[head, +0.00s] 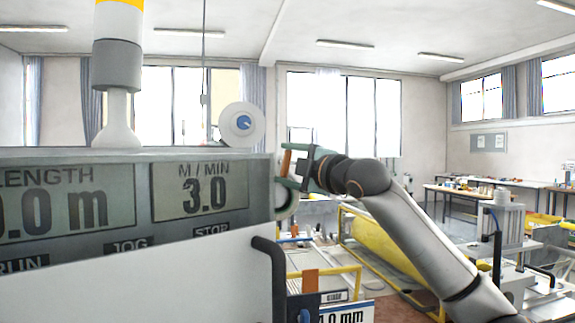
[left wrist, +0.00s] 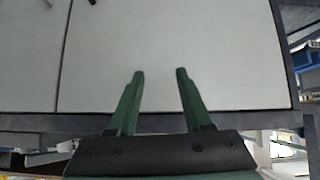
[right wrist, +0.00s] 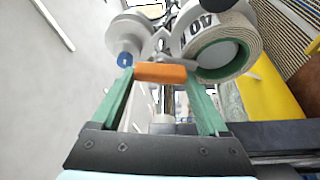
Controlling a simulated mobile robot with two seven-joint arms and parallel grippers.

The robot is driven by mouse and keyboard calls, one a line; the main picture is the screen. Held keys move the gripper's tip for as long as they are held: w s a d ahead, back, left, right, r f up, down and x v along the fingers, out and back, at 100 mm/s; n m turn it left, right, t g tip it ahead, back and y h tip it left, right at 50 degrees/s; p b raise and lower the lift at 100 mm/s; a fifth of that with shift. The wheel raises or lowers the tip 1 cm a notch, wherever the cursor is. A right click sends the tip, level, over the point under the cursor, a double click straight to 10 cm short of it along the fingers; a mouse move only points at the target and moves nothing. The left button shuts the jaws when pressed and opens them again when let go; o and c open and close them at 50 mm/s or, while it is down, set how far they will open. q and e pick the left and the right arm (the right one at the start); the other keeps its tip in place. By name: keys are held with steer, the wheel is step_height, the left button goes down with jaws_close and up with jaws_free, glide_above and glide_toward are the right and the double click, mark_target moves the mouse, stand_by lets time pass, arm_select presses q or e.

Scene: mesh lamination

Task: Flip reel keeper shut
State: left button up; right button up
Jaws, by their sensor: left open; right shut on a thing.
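The orange bar of the reel keeper (right wrist: 160,72) lies crosswise between the green fingertips of my right gripper (right wrist: 160,82). My right gripper also shows in the head view (head: 289,165), at the right end of the grey display panel, with the orange bar (head: 286,163) upright in it. A reel of white tape with a green core (right wrist: 222,50) sits just beyond the bar; its head view part is mostly hidden by the panel. A white disc with a blue hub (head: 242,124) stands to the left. My left gripper (left wrist: 160,74) is open and empty over a pale panel.
The grey display panel (head: 140,200) fills the left of the head view, with a light tower (head: 117,70) above it. A yellow roller (head: 385,245) lies behind my right arm. A black curved handle (head: 272,270) sticks out below the right gripper.

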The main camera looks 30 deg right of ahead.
steer(key=shift+r+n, duration=0.25)
steer(key=shift+n, duration=0.25)
steer(key=o, duration=1)
steer(key=shift+o, duration=1.2)
steer(key=shift+f, duration=0.15)
steer(key=shift+s+d+f+b, duration=0.15)
steer(key=shift+s+b, duration=0.15)
steer(key=shift+s, duration=0.2)
steer(key=s+d+b, duration=0.1)
steer(key=s+b, duration=0.2)
steer(key=s, duration=0.8)
steer(key=shift+s+d, duration=0.25)
